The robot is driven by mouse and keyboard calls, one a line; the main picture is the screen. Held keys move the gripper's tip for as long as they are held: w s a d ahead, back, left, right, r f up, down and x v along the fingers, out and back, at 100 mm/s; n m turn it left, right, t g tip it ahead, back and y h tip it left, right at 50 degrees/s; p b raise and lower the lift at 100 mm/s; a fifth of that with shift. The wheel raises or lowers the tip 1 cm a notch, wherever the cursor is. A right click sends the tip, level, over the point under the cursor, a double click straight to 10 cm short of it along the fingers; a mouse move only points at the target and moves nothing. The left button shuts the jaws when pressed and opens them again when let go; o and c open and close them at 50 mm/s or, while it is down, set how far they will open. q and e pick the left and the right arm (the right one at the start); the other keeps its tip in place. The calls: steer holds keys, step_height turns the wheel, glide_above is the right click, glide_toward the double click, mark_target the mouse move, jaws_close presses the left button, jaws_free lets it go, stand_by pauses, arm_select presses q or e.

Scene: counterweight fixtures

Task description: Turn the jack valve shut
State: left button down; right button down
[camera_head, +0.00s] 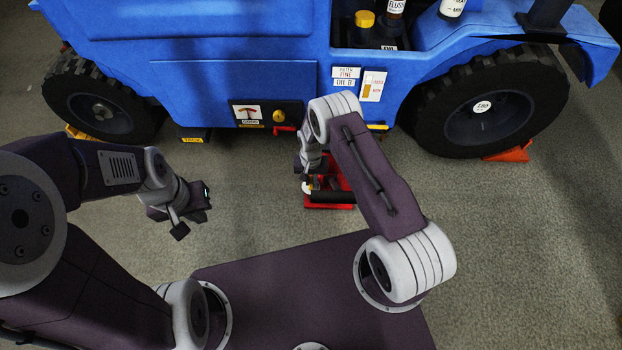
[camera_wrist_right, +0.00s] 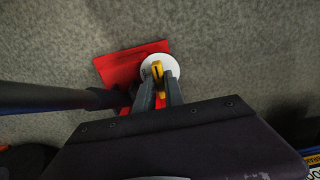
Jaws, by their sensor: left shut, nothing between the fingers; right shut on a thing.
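A red floor jack (camera_head: 343,206) stands on the floor in front of the blue vehicle, with a black handle bar (camera_head: 334,197) across it. In the right wrist view the jack's red body (camera_wrist_right: 122,65) lies beyond the fingers. The valve is a yellow grip (camera_wrist_right: 157,68) on a round white disc (camera_wrist_right: 172,62). My right gripper (camera_wrist_right: 159,84) is shut on the yellow valve grip. In the head view my right arm hides most of this contact. My left gripper (camera_head: 192,214) is shut and empty, above the floor left of the jack.
The blue vehicle (camera_head: 200,85) fills the back, with a black tyre at each side. An orange-red chock (camera_head: 510,152) sits by the right tyre (camera_head: 488,105). A dark bar (camera_wrist_right: 45,97) comes close to my right gripper from the left. Floor right of the jack is clear.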

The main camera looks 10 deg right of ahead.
mark_target(311, 181)
stand_by(0.4)
steer(key=c, duration=1.4)
jaws_free()
steer(key=shift+c, duration=0.2)
step_height(311, 181, up, 9)
steer(key=p, duration=0.6)
